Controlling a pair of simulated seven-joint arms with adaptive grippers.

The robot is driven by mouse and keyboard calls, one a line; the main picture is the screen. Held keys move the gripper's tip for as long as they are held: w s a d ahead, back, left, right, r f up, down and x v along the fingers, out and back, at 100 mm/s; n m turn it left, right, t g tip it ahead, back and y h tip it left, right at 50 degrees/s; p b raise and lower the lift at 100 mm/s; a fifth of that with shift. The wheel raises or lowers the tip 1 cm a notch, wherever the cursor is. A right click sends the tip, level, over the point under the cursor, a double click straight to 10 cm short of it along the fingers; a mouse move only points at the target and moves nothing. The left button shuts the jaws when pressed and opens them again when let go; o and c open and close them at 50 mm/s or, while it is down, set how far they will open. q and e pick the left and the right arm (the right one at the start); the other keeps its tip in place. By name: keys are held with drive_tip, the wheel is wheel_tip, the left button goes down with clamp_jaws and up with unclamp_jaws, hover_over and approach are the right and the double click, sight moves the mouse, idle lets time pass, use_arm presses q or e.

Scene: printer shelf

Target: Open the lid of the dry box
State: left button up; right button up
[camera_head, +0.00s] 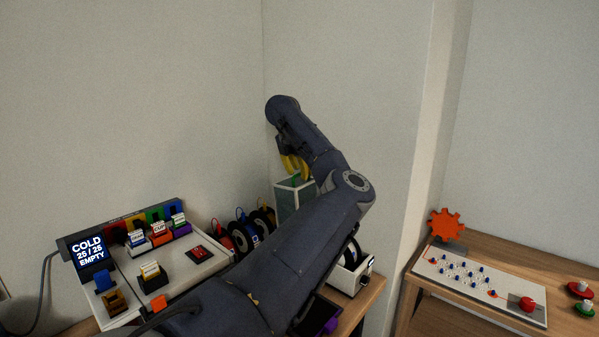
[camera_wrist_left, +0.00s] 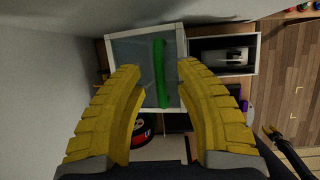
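The dry box (camera_head: 284,203) is a clear box with a white frame at the back of the shelf, partly hidden behind my left arm. In the left wrist view the box (camera_wrist_left: 128,50) shows from above, with its lid down and a green handle (camera_wrist_left: 160,72) running across it. My left gripper (camera_head: 295,168) has yellow fingers and is above the box. In the left wrist view the left gripper (camera_wrist_left: 163,80) is open, with one finger on each side of the green handle and a gap to it.
Several spools (camera_head: 241,230) stand left of the box. A white open-topped container (camera_head: 352,281) is to its right. A panel with a COLD screen (camera_head: 88,250) is at the left. A wall is close behind the box. A second table with a white board (camera_head: 470,283) is at the right.

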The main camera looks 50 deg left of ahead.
use_arm(q)
clamp_jaws()
idle(0.7)
